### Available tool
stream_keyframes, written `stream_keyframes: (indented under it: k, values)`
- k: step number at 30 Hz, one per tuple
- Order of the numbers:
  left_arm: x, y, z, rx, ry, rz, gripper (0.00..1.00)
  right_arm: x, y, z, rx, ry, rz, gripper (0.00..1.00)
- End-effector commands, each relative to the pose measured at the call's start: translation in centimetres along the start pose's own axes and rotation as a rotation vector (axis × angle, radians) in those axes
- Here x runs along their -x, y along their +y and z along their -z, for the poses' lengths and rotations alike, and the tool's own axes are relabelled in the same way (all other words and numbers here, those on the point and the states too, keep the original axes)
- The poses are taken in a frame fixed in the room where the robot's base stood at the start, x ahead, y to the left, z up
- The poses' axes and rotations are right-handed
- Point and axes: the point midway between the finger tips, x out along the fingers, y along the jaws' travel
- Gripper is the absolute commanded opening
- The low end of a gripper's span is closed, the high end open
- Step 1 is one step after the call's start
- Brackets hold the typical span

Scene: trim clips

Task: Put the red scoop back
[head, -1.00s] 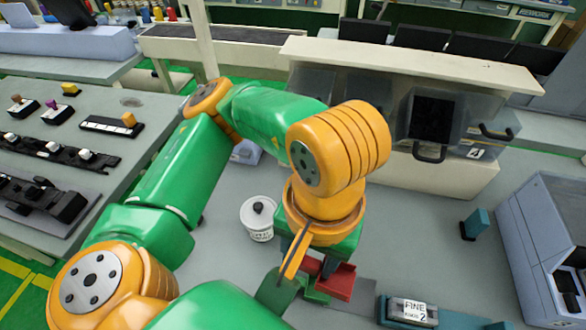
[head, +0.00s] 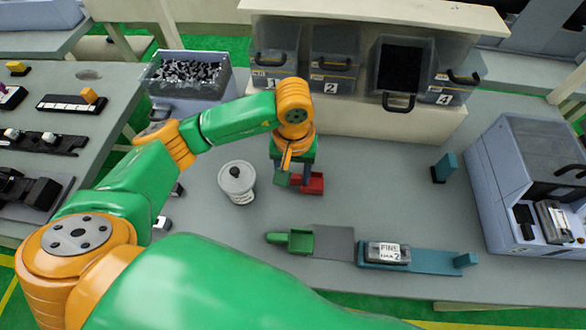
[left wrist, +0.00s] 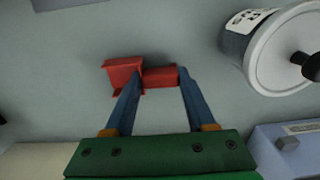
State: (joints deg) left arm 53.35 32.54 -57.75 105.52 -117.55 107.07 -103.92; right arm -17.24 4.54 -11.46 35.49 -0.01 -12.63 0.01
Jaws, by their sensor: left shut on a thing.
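The red scoop (head: 313,183) is in the left gripper, in front of the bins and to the right of the white lidded tub. My left gripper (head: 296,180) points down and is shut on the scoop. In the left wrist view its blue fingers (left wrist: 160,78) close on the scoop's red handle, and the open red pan (left wrist: 123,74) sticks out to the left. I cannot tell how high the scoop is above the table. My right gripper is not in view.
The white tub (head: 238,184) stands left. Clear bins (head: 335,60) line the back; the dark-filled one (head: 400,72) juts forward. A machine (head: 530,170) stands right.

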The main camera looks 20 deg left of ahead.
Motion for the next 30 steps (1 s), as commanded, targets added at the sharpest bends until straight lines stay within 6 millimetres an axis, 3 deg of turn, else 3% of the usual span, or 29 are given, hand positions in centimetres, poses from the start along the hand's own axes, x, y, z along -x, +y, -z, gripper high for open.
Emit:
stream_keyframes:
  k: [12,13,16,25,27,30]
  values:
    - [-0.9,0.1,0.0,-0.001,0.002,-0.002,0.0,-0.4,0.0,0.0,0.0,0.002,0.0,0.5]
    - [-0.8,0.1,0.0,-0.001,0.002,-0.002,0.61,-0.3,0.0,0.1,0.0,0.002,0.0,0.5]
    - [-0.7,0.1,0.0,-0.001,0.001,-0.002,0.85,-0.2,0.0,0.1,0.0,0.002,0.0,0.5]
    - [-0.5,0.1,0.0,-0.001,0.001,-0.002,0.85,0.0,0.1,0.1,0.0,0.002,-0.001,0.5]
    - [0.0,0.1,0.0,-0.001,0.002,-0.003,0.85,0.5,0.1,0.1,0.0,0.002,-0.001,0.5]
    - [1.2,0.1,0.1,-0.002,0.006,-0.004,0.85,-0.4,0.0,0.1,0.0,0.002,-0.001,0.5]
